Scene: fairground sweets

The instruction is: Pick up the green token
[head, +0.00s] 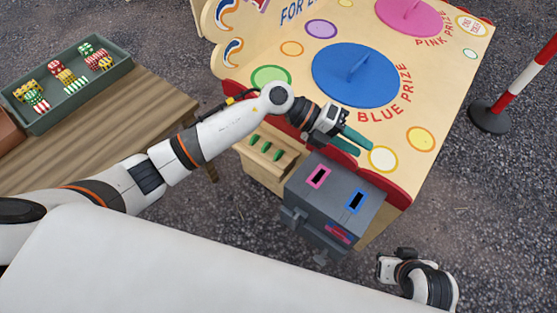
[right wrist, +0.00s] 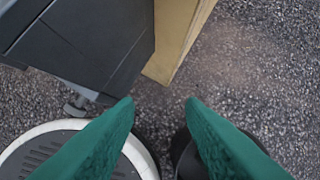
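Small dark-green pieces (head: 265,147), which look like the green tokens, sit in a light wooden holder (head: 262,170) on the front of the game stand. My left gripper (head: 365,147) is over the stand's front edge, to the right of the holder and behind the grey box. Its two green fingers look slightly apart with nothing between them. My right gripper shows in the right wrist view (right wrist: 160,105) with its green fingers wide apart and empty, above the gravel. In the head view, only its wrist shows, at the lower right. No green token shows in the right wrist view.
A grey box (head: 322,192) with pink-rimmed and blue-rimmed slots hangs at the stand's front. The stand top (head: 330,123) carries a blue disc (head: 355,75) and a pink disc (head: 412,14). A sweets tray (head: 92,85) lies on the left table. A red-and-white post (head: 515,90) stands right.

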